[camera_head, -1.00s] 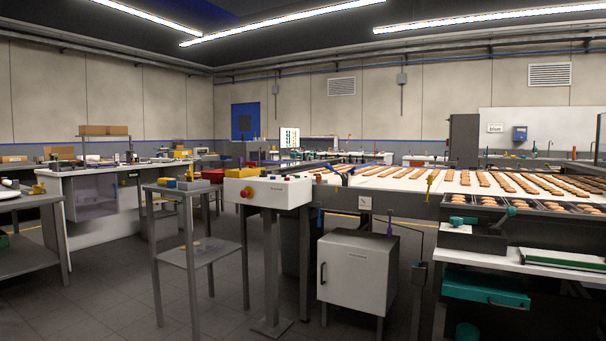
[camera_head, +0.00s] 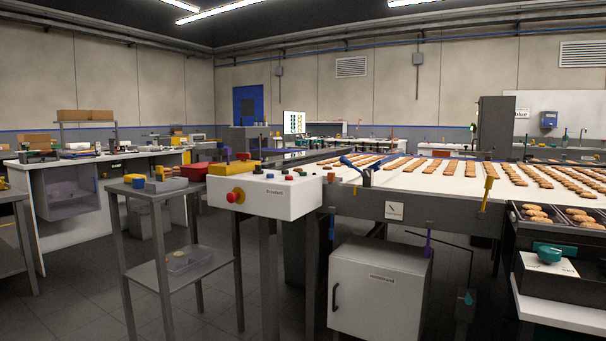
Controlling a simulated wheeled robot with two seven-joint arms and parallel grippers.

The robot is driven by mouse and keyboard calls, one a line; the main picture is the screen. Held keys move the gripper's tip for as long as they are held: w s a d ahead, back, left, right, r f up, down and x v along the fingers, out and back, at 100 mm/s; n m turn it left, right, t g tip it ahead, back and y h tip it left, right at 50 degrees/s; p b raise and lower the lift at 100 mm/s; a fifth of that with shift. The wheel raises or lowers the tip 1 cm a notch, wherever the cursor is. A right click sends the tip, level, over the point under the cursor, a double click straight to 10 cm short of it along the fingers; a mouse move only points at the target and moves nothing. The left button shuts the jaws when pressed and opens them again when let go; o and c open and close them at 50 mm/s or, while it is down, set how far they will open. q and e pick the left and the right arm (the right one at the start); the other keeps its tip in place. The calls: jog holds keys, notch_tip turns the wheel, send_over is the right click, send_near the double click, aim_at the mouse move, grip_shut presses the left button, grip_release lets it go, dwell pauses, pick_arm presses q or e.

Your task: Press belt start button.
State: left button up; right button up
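A white control box (camera_head: 277,203) stands on a grey post left of the conveyor belt. Which one is the start button is too small to tell. The belt (camera_head: 440,177) is white and carries rows of biscuits. Neither of my grippers is in view.
A grey side table (camera_head: 146,189) with small items stands left of the control box. A white cabinet (camera_head: 378,292) sits under the belt's near edge. Black trays of biscuits (camera_head: 560,232) are at the right. The floor (camera_head: 75,300) at the lower left is open.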

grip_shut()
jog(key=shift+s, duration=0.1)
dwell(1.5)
